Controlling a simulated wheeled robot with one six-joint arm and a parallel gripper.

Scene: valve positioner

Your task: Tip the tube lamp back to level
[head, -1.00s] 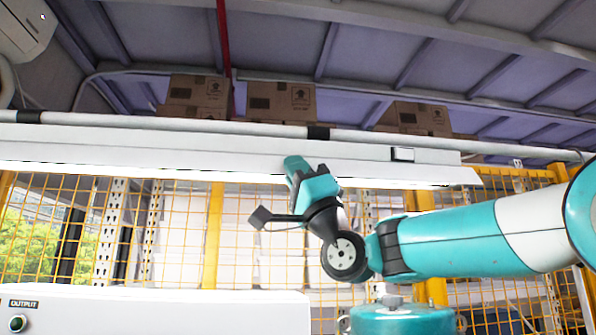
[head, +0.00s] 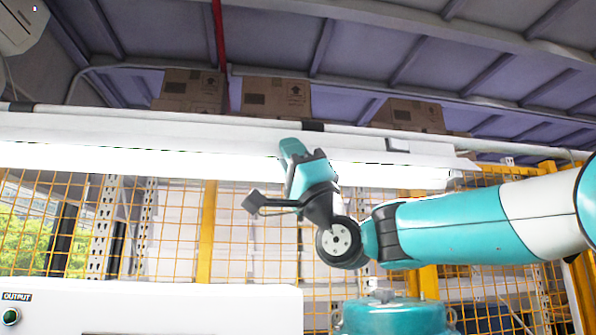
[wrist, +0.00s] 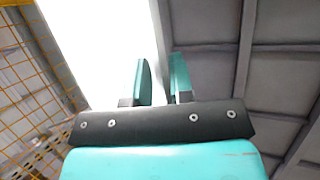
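The tube lamp (head: 200,160) is a long white fixture running across the head view below a grey pipe. Its bright lit face is turned toward me, with the pale housing above it. In the wrist view the lamp (wrist: 95,35) fills the upper left, glaring white. The exact contact is partly hidden by the fingers.
Several cardboard boxes (head: 275,98) sit above behind the pipe (head: 360,130). A yellow mesh fence (head: 235,235) stands behind the arm. A white cabinet (head: 150,305) with an OUTPUT button (head: 10,316) is at lower left. Open space lies between cabinet and lamp.

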